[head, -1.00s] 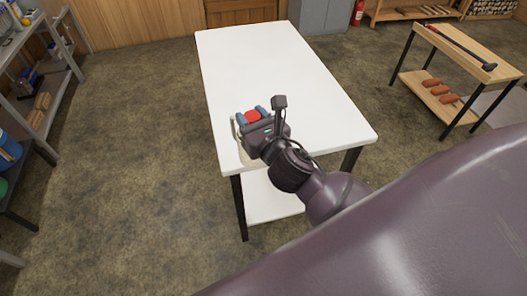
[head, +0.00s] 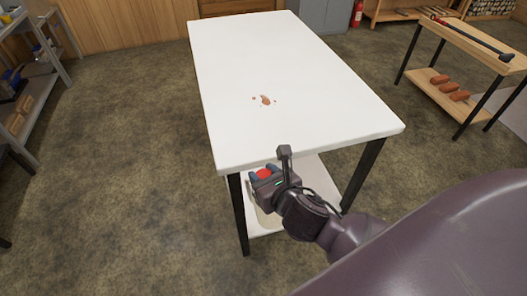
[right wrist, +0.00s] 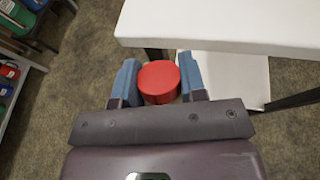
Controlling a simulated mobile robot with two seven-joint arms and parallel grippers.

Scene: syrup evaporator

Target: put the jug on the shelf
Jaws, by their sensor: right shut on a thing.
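The jug (head: 264,174) shows its round red cap, with part of a cream body below my right gripper in the head view. My right gripper (head: 265,172) is shut on the jug at the cap, just in front of the white table's near edge. In the right wrist view the red cap (right wrist: 158,83) sits between the two blue fingers of the gripper (right wrist: 158,70). Most of the jug's body is hidden under the gripper. The table's white lower shelf (head: 312,180) lies behind and below the gripper. My left gripper is not in view.
The white table top (head: 290,60) is bare except for a brown spill (head: 265,100). Black table legs (head: 240,215) flank the lower shelf. A metal rack (head: 30,90) stands at the left, a wooden bench (head: 475,50) at the right. The floor left of the table is clear.

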